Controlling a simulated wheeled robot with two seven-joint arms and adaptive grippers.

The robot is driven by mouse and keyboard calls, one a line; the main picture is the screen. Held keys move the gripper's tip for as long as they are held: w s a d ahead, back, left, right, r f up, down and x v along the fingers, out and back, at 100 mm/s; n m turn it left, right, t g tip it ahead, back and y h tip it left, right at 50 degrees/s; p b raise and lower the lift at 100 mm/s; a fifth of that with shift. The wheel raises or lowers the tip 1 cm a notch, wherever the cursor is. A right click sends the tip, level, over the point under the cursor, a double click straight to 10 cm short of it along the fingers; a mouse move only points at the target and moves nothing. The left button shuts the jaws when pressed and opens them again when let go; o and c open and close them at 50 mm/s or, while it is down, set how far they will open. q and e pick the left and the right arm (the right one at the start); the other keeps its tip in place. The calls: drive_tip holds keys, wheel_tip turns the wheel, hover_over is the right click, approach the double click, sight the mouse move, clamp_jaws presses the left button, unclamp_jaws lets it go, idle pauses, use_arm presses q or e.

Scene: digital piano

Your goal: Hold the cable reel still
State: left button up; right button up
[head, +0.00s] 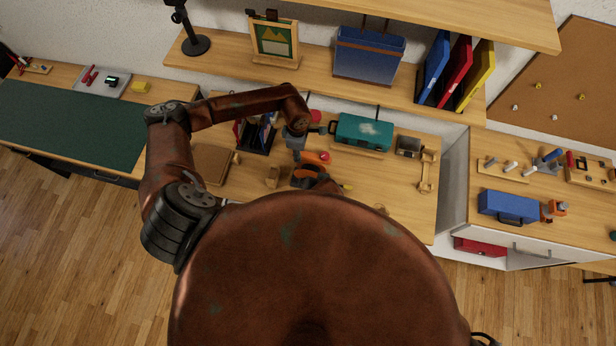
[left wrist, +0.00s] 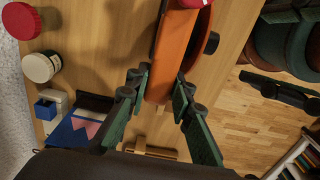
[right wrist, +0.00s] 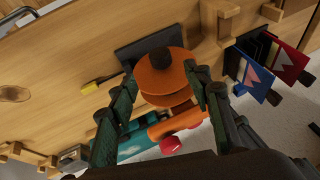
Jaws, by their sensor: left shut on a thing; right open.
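The cable reel (head: 308,174) is orange with a black hub and sits on the wooden bench. In the head view my own brown arm hides most of the right gripper.
An orange item with a red end (head: 318,157) lies just behind the reel. A teal toolbox (head: 364,132) stands at the back, and a dark organizer (head: 257,137) stands to the left. A yellow-handled tool (right wrist: 101,84) lies near the reel. A shelf (head: 220,56) runs above the bench.

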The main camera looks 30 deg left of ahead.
drive_tip(key=x, duration=0.9)
drive_tip(key=c, duration=1.2)
